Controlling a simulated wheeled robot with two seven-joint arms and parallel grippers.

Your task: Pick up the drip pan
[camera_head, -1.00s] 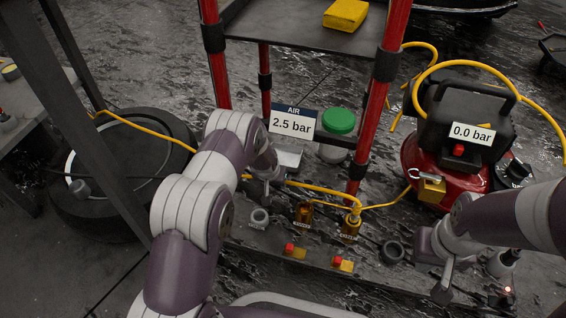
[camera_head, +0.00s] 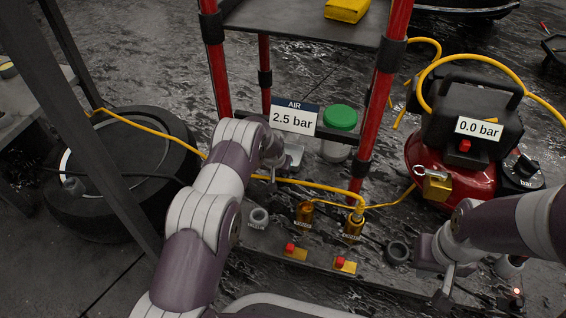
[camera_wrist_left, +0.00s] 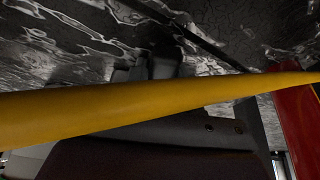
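No drip pan can be named for certain. A dark shallow tray (camera_head: 558,46), cut off by the right edge of the head view, may be it. My left gripper (camera_head: 272,168) is by the lower shelf, beside a small grey metal piece (camera_head: 293,155) and close to the yellow hose (camera_head: 325,187). Its fingers are mostly hidden by the arm. In the left wrist view the hose (camera_wrist_left: 130,108) crosses close in front of the camera. My right gripper (camera_head: 448,288) points down near a small pale cylinder (camera_head: 509,266); its finger gap is unclear.
A red-post rack (camera_head: 393,60) bears a green-lidded jar (camera_head: 340,118) near its base. A red compressor (camera_head: 465,180) reading 0.0 bar stands right. A tire (camera_head: 110,205) lies left behind a dark post. Brass fittings (camera_head: 353,229) and red-topped switches (camera_head: 345,265) sit in front.

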